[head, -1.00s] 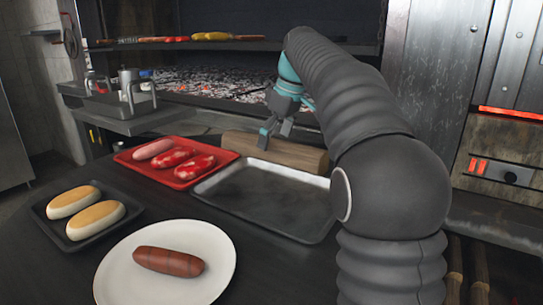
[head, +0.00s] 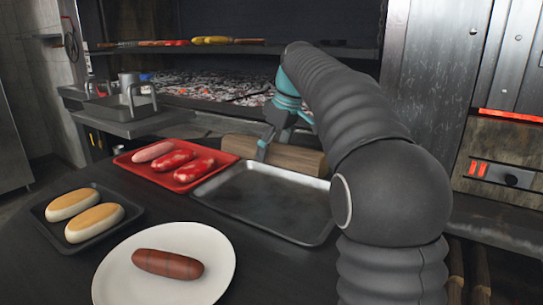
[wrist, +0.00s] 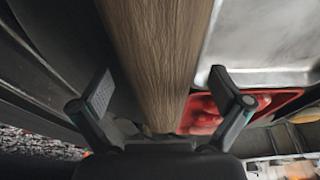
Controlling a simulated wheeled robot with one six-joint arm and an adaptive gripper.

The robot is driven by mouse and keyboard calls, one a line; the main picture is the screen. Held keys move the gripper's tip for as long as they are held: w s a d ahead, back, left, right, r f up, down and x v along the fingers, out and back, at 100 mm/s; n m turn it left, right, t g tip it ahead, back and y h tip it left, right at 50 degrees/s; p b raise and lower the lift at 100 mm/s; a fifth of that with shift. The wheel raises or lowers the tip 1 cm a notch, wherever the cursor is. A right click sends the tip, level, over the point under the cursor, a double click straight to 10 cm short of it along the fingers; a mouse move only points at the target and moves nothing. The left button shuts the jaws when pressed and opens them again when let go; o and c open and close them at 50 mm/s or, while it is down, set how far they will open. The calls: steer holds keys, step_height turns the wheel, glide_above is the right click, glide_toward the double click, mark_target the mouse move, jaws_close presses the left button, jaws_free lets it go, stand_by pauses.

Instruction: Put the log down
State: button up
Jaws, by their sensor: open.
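The brown wooden log (head: 292,158) lies on the dark table behind the empty metal tray. In the wrist view the log (wrist: 158,50) runs lengthwise between my fingers. My gripper (head: 275,145) is at the log's left part in the head view. It is open, and the wrist view shows my gripper (wrist: 162,84) with a finger on each side of the log and a gap beside each.
The metal tray (head: 265,205) is just in front of the log. A red tray (head: 150,168) with several raw sausages is to its left. A bun tray (head: 112,238) and a white plate (head: 125,270) with a sausage are nearer. The ember grill (head: 215,85) is behind.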

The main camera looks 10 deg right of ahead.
steer(key=c, duration=1.9)
